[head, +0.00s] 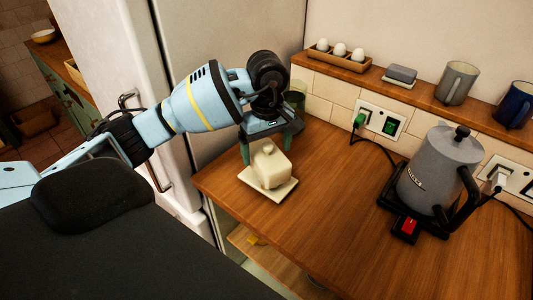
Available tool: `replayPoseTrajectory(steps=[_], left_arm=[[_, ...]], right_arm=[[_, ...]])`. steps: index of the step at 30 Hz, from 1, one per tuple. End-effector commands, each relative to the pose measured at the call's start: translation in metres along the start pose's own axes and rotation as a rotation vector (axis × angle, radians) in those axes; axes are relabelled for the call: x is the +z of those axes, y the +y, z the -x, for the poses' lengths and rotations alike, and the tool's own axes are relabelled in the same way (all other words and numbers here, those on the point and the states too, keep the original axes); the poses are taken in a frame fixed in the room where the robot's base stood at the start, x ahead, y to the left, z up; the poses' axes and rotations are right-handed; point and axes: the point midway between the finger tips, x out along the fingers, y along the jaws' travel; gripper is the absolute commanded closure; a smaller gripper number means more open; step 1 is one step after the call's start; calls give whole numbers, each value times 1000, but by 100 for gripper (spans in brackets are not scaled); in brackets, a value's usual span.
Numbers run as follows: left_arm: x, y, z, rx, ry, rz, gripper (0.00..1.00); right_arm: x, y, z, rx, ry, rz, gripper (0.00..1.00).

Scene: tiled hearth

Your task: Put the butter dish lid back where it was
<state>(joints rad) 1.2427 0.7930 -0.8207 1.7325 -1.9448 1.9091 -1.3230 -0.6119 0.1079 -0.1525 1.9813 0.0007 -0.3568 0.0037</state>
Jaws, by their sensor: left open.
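The butter dish lid (271,167) is a cream, block-shaped cover with a small knob on top. It sits upright on the pale square butter dish plate (284,191), near the left edge of the wooden counter. My left gripper (267,145) is open, just above and behind the lid in the head view. I cannot tell whether a finger touches the lid. My right gripper is not in view.
A grey kettle (438,172) stands on a black base at the right, its red switch (408,226) in front. A green cup (294,100) stands behind my left gripper. The wooden shelf (420,97) holds eggs, a small grey-topped dish and mugs. The counter's front middle is clear.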

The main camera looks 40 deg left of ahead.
Motion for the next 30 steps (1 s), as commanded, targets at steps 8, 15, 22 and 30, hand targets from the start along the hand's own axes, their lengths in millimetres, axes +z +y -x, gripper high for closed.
replayPoseTrajectory(steps=[8, 15, 22, 30], left_arm=[[0, 0, 59, 3, 3, 0, 11], [0, 0, 94, 2, 2, 0, 11], [0, 0, 102, -2, 0, 0, 11], [0, 0, 101, -3, -1, 0, 11]], right_arm=[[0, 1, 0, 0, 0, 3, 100], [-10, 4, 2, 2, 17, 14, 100], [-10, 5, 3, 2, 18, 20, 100], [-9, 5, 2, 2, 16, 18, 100]])
